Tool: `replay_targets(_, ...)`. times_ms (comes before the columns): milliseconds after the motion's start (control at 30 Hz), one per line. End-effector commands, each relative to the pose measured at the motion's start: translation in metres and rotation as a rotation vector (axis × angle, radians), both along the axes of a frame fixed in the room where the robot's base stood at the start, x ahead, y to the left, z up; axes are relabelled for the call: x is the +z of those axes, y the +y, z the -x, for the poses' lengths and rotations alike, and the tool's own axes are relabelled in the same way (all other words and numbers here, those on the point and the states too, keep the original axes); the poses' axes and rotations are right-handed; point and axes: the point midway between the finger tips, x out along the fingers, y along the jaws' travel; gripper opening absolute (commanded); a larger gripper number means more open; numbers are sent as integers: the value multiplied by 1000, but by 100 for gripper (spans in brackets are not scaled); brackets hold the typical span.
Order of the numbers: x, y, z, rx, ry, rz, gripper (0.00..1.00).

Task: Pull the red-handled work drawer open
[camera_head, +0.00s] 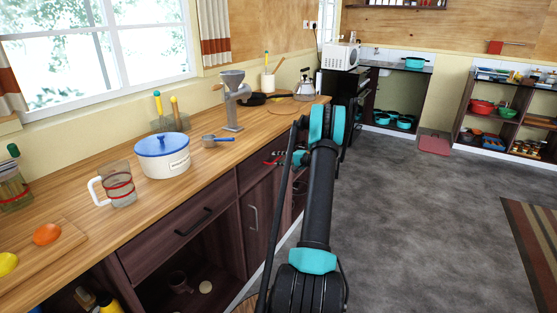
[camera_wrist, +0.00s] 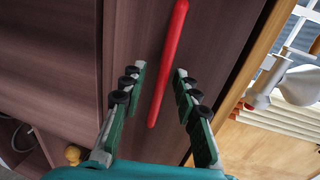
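The red handle (camera_wrist: 167,65) is a straight bar on the dark brown drawer front (camera_wrist: 225,35) in the wrist view. My gripper (camera_wrist: 159,73) is open, with one finger on each side of the handle and gaps on both sides. Whether the fingertips reach past the bar in depth cannot be told. In the head view a bit of the red handle (camera_head: 271,161) shows under the counter, beside my gripper (camera_head: 281,158). The drawer front (camera_head: 252,171) looks flush with the cabinet there; my arm hides part of that area.
The wooden counter (camera_head: 75,235) runs along the left wall, holding a white pot with blue lid (camera_head: 163,156), a glass jug (camera_head: 118,184) and a grey grinder (camera_head: 232,100). Grey floor (camera_head: 420,220) is clear at right.

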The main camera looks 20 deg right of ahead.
Motion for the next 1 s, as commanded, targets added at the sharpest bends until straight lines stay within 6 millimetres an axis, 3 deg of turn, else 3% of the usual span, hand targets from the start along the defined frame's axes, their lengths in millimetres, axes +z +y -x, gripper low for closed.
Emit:
replay_targets(167,0,0,0,0,0,0,31)
replay_targets(433,0,0,0,0,0,0,0)
replay_targets(1000,0,-2,3,0,0,0,0)
